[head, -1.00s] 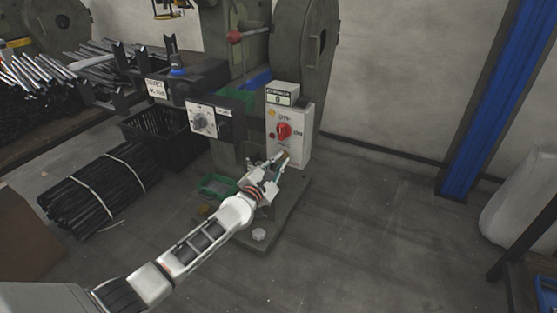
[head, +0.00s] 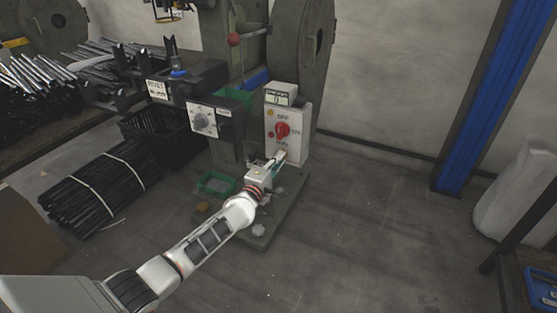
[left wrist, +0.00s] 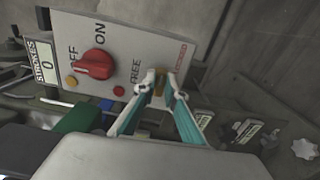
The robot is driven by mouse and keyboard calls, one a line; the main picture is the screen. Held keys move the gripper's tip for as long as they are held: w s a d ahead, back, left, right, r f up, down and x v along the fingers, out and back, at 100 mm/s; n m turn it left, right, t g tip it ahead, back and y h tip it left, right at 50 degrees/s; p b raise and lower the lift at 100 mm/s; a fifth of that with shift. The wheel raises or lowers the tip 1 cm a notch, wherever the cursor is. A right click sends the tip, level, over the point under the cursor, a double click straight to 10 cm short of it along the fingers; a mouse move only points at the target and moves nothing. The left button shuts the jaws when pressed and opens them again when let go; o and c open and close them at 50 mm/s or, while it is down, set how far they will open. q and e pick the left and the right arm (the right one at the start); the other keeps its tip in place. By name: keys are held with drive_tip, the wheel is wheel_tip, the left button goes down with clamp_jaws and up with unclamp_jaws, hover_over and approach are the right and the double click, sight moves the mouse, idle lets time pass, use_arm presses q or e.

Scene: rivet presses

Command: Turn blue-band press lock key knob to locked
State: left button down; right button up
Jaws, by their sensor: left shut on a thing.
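The press control box (head: 289,140) is a pale panel on the front of the green press, with a red selector knob (head: 282,130) marked OFF and ON. In the left wrist view the panel (left wrist: 130,40) and red knob (left wrist: 92,65) show large. The lock key knob (left wrist: 160,88) is a small brass-coloured piece low on the panel, with FREE lettered on its left and a red-edged label on its right. My left gripper (head: 279,157) is shut on it; the fingertips (left wrist: 161,86) sit on both sides and hide much of it. My right gripper is not in view.
A strokes counter (head: 279,95) reading 0 tops the box. A second panel with a grey dial (head: 203,120) is left of it. A green tray (head: 216,184) lies below near the press base. Bundled black rods (head: 100,188) lie left.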

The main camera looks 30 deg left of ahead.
use_arm(q)
drive_tip(key=shift+f+m, duration=0.1)
drive_tip(key=shift+m, duration=0.2)
drive_tip(key=c, duration=2.1)
unclamp_jaws()
drive_tip(key=shift+s, duration=0.1)
drive_tip(key=s, duration=1.2)
